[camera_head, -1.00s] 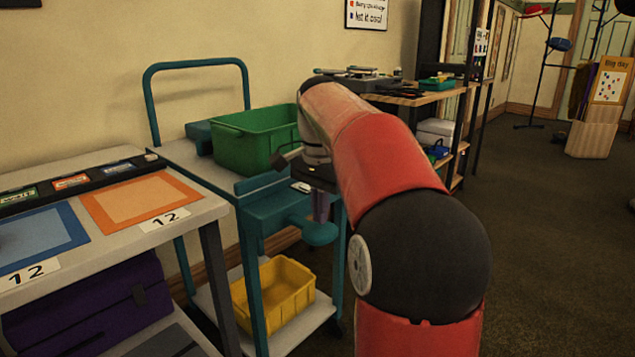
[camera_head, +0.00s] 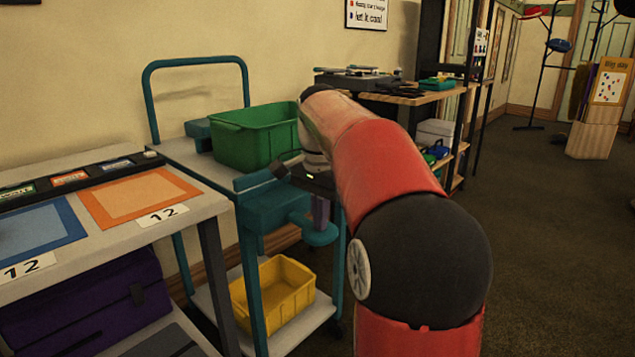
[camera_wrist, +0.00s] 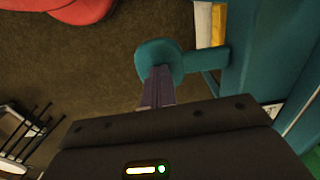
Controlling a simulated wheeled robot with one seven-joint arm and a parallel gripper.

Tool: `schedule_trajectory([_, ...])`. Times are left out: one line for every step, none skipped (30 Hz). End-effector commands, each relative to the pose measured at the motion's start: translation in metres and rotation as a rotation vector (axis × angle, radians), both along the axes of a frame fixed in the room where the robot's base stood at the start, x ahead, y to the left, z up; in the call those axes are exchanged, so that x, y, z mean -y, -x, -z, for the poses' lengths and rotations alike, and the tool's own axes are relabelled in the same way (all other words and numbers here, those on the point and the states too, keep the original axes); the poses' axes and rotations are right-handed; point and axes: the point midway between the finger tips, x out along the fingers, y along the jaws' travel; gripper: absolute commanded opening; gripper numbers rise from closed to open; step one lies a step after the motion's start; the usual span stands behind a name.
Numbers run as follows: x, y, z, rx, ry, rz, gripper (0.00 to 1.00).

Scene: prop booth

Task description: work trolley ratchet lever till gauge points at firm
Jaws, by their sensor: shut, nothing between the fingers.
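The teal work trolley (camera_head: 154,98) stands against the wall, with a teal box part on its front end. The ratchet lever (camera_head: 318,236) sticks out from that front end with a rounded teal end; it also shows in the wrist view (camera_wrist: 190,59). My gripper (camera_head: 320,212) points down at the lever's rounded end. In the wrist view my gripper (camera_wrist: 157,82) has its fingers together over the rounded end; whether they touch it I cannot tell. No gauge face or pointer can be made out.
A green bin (camera_head: 250,150) sits on the trolley top and a yellow bin (camera_head: 280,292) on its lower shelf. A table with a blue mat (camera_head: 35,235) and an orange mat (camera_head: 138,198) stands at the left. Open carpet (camera_head: 545,240) lies to the right.

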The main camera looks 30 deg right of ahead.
Motion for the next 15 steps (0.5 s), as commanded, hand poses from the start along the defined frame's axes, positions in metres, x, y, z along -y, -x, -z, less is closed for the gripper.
schedule_trajectory([0.000,0.000,0.005,-0.001,-0.001,-0.001,0.00])
schedule_trajectory([0.000,0.000,0.007,-0.001,-0.001,-0.001,0.00])
schedule_trajectory([-0.001,0.000,0.009,-0.002,-0.002,-0.001,0.00])
schedule_trajectory([-0.001,0.000,0.010,-0.002,-0.002,-0.001,0.00])
schedule_trajectory([-0.001,0.000,0.012,-0.003,-0.001,-0.001,0.00])
schedule_trajectory([-0.001,0.000,0.014,-0.003,-0.001,-0.001,0.00])
schedule_trajectory([-0.001,0.000,0.015,-0.003,-0.001,-0.001,0.00])
schedule_trajectory([-0.001,0.000,0.017,-0.003,-0.001,-0.001,0.00])
schedule_trajectory([-0.001,0.000,0.019,-0.003,-0.001,-0.001,0.00])
schedule_trajectory([-0.001,0.000,0.020,-0.003,-0.001,-0.001,0.00])
schedule_trajectory([0.000,0.000,0.022,-0.003,-0.001,-0.001,0.00])
schedule_trajectory([0.000,0.000,0.024,-0.003,-0.001,-0.001,0.00])
schedule_trajectory([0.000,0.000,0.025,-0.003,-0.001,-0.001,0.00])
schedule_trajectory([0.000,0.000,0.027,-0.003,-0.001,0.000,0.00])
schedule_trajectory([0.000,0.000,0.029,-0.003,-0.001,0.000,0.00])
